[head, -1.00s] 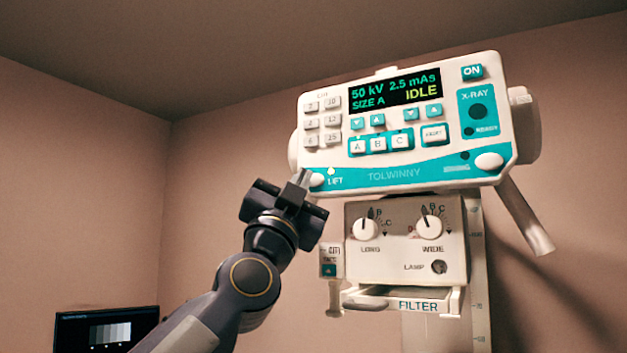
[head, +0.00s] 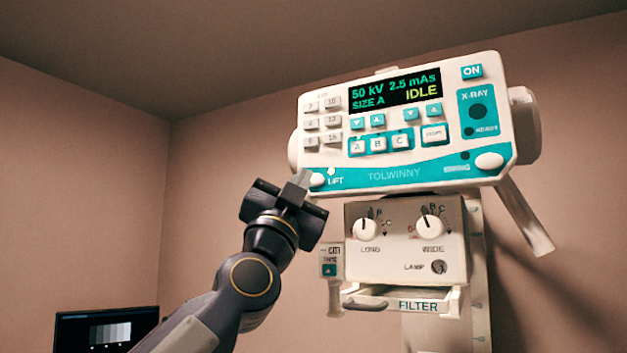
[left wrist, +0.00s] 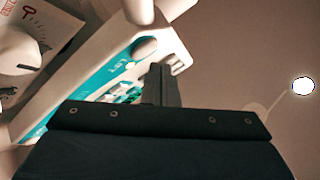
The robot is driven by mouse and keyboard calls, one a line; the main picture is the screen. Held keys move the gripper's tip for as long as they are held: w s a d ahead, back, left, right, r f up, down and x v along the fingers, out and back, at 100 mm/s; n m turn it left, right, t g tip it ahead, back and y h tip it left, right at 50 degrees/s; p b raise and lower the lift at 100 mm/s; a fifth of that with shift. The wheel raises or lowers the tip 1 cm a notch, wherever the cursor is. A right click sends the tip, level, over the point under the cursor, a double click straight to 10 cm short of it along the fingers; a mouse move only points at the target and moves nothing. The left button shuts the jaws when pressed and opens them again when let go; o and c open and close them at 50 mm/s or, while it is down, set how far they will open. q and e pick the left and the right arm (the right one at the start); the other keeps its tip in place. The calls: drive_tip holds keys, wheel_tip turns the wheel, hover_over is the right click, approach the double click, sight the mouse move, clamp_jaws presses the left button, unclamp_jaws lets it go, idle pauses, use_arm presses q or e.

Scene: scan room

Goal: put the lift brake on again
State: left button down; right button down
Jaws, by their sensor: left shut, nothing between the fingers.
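The white control head (head: 420,125) carries a teal strip with a white oval LIFT button (head: 317,180) at its lower left corner. A small pale-yellow lamp (head: 331,171) sits just above the LIFT label and looks lit. My left gripper (head: 299,180) is shut and empty, its tips just left of the button. In the left wrist view, the closed fingers (left wrist: 161,84) point up at the panel, and the LIFT button (left wrist: 144,48) shows just beyond the tips. I cannot tell whether the tips touch the panel. My right gripper is out of view.
A second oval button, SWING (head: 489,161), is at the panel's right end. Below hangs the collimator box (head: 405,240) with two knobs and a FILTER tray (head: 418,305). A dark monitor (head: 107,330) stands low left.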

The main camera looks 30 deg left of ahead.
use_arm(q)
drive_tip(key=shift+w, duration=0.45)
drive_tip(key=shift+w+a+p, duration=0.1)
drive_tip(key=shift+w+p, duration=0.25)
drive_tip(key=shift+p, duration=0.05)
idle(0.6)
drive_tip(key=shift+s, duration=0.8)
drive_tip(key=shift+s+d, duration=0.2)
drive_tip(key=shift+s, duration=1.05)
drive_tip(key=shift+s+d, duration=0.2)
drive_tip(key=shift+s, duration=1.05)
